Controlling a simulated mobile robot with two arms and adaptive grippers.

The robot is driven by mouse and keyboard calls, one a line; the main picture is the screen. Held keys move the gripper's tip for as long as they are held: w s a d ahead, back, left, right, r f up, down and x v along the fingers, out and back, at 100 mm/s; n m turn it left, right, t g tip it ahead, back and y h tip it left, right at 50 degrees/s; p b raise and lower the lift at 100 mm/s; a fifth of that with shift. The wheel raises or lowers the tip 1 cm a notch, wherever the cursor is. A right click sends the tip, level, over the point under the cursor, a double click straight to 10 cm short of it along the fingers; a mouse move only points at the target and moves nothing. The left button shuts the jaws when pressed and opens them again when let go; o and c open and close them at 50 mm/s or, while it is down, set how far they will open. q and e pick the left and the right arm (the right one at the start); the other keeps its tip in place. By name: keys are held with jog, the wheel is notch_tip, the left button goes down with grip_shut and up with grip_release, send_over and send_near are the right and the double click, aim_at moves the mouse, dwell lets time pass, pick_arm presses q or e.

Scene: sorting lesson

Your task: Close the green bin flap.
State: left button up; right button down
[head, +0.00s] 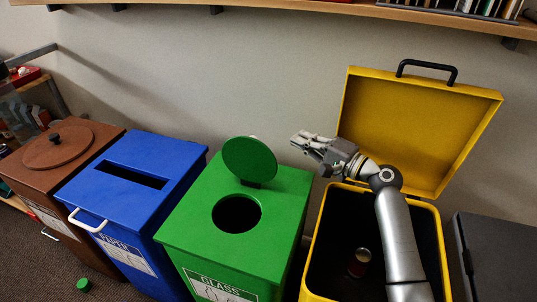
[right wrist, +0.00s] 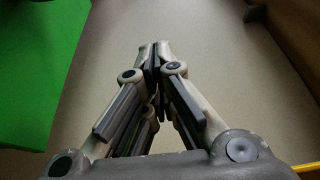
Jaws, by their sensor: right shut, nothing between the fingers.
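The green bin (head: 287,207) stands between the blue and yellow bins. Its round green flap (head: 249,160) is raised on its hinge at the back of the lid, and the round hole (head: 236,213) is uncovered. My right gripper (head: 296,141) is shut and empty, to the right of the flap and apart from it, near the wall. In the right wrist view its fingertips (right wrist: 156,47) meet in front of the pale wall, and the green bin (right wrist: 40,70) fills the upper left. My left gripper is not in view.
The yellow bin (head: 309,262) stands open under my right arm, its lid (head: 410,130) raised and a can (head: 359,262) inside. The blue bin (head: 140,160) and brown bin (head: 100,140) stand at left. A green cap (head: 84,285) lies on the floor. A shelf (head: 300,6) runs above.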

aim_at(252, 159)
jog(key=f+b+x, duration=0.1)
jog(key=x, duration=0.9)
pick_arm(q)
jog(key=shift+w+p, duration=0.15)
jog(key=shift+p, duration=0.35)
pick_arm(e)
jog(key=s, duration=0.1)
jog(key=s+a, duration=0.1)
jog(key=s, duration=0.1)
jog(key=shift+s+a, duration=0.35)
jog(key=shift+s, duration=0.05)
jog(key=shift+s, duration=0.1)
